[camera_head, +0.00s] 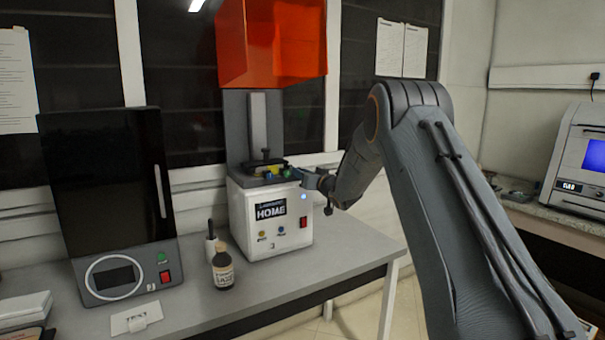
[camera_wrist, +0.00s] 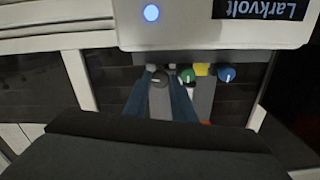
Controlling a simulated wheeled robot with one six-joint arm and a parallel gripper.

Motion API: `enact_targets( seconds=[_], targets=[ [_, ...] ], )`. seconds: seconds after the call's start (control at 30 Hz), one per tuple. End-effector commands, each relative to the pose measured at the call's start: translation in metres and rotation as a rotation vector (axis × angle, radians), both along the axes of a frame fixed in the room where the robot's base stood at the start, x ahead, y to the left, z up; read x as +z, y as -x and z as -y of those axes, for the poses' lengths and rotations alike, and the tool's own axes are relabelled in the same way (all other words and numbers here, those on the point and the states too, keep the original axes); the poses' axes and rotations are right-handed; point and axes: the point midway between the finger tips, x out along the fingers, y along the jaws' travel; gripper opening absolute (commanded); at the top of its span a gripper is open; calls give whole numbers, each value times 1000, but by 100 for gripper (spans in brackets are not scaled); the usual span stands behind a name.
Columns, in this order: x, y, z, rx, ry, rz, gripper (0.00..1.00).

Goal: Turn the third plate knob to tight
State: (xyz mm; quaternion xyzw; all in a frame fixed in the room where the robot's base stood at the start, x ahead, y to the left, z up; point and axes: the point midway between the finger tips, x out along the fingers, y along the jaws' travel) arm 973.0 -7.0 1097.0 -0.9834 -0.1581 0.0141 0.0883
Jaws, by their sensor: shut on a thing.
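The white printer (camera_head: 267,238) stands on the bench with its orange cover (camera_head: 270,45) raised. A row of small coloured knobs sits on its upper front deck. In the wrist view I see a green knob (camera_wrist: 187,76), a yellow part (camera_wrist: 202,69) and a blue knob (camera_wrist: 227,73). A grey knob (camera_wrist: 158,80) lies between the two blue-grey fingers of my gripper (camera_wrist: 162,88), which is shut on it. In the head view my gripper (camera_head: 308,179) reaches the deck's right front edge. Any tight marking is too small to read.
A black-fronted machine (camera_head: 105,190) stands to the left. A brown bottle (camera_head: 223,270) and a dark-topped small holder (camera_head: 211,240) stand between the machines. A card (camera_head: 136,318) lies at the front. The bench (camera_head: 310,278) is clear before the printer.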

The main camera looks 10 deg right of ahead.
Motion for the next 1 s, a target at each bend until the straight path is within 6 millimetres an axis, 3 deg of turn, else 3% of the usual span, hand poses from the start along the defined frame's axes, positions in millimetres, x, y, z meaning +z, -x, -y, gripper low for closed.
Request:
enact_targets(
  seconds=[1.0],
  targets=[
    [-1, 1, 1, -3, -905, -300, 1]
  ],
)
